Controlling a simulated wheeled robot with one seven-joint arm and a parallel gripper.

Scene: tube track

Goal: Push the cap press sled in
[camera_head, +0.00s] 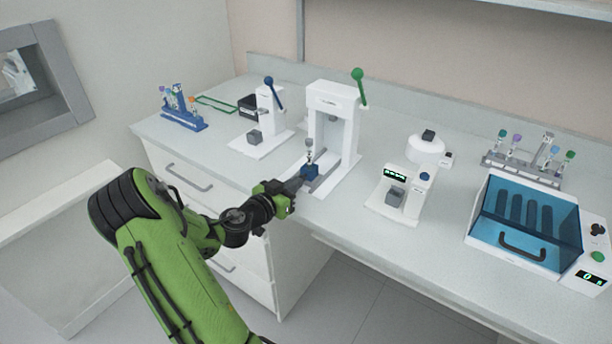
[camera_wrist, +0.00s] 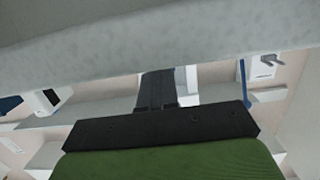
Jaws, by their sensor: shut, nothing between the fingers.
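The white cap press (camera_head: 343,140) with a green-knobbed lever stands near the middle of the bench in the head view. Its sled is a blue block (camera_head: 310,172) on a rail, out in front of the press opening. A tube with a grey cap (camera_head: 309,143) stands upright in the sled. My gripper (camera_head: 294,185) is shut and empty, just in front of the sled at the bench's front edge. I cannot tell whether the fingertips touch the sled. In the wrist view the dark fingers (camera_wrist: 157,90) are together; the sled is not clearly visible there.
A smaller white press with a blue lever (camera_head: 266,115) stands left of the cap press. A small white device with a display (camera_head: 400,190) stands to its right. A blue tube rack (camera_head: 183,120) is far left, and a blue-lidded centrifuge box (camera_head: 525,220) is at the right.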

